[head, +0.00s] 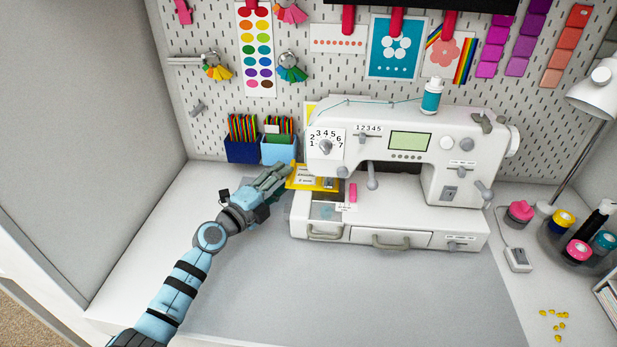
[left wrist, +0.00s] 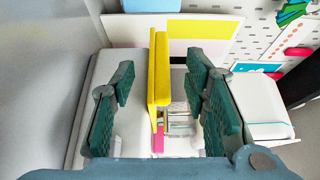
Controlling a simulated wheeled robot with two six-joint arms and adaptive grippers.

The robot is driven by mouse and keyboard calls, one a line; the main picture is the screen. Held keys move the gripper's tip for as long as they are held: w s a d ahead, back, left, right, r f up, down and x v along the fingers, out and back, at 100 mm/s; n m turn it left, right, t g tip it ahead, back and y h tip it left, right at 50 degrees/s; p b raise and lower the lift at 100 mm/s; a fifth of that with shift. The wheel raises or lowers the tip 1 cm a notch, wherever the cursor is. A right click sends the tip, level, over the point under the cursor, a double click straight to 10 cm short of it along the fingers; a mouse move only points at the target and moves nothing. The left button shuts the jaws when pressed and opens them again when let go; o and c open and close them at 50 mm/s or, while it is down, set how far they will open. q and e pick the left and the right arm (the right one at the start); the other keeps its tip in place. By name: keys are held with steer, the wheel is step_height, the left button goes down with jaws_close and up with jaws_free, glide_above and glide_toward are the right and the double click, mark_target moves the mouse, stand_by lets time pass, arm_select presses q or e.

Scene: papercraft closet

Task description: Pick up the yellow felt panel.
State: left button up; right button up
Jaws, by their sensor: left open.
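The yellow felt panel (head: 300,183) is at the left end of the sewing machine, with white labels in front of part of it in the head view. In the left wrist view a yellow panel (left wrist: 160,75) shows nearly edge-on between the green fingers, with space on both sides. My left gripper (head: 282,177) reaches in from the left, just beside the panel. It is open and holds nothing. My right gripper is in neither view.
The white sewing machine (head: 425,160) stands right of the panel. Dark blue (head: 242,152) and light blue (head: 279,152) bins of coloured sheets stand behind my left gripper against the pegboard (head: 215,95). The grey mat (head: 330,290) in front is clear.

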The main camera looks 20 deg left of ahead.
arm_select(q)
steer(key=shift+x, duration=0.8)
steer(key=shift+w+d+f, duration=0.1)
steer(key=shift+w, duration=0.2)
steer(key=shift+s, duration=0.1)
jaws_close()
